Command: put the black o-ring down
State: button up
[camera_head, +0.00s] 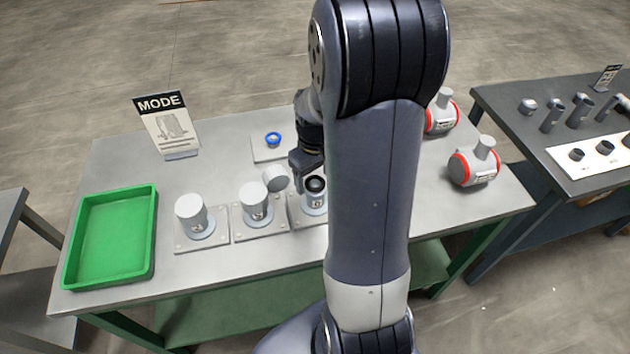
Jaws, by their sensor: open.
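A black o-ring (315,184) shows as a dark ring at the top of the rightmost grey housing (315,203); at this size I cannot tell whether it lies flat on the rim or is the dark mouth itself. My gripper (308,174) is just above and behind that housing, fingers pointing down. It is open, and nothing shows held in it. My arm hides the right part of this housing and its base plate.
Two capped grey housings (195,217) (254,204) stand to the left, and a loose grey cap (275,178) is close beside my gripper. A green tray (112,237) is at the table's left end.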

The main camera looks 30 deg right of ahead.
jog(key=shift+c, duration=0.5)
jog(key=c, duration=1)
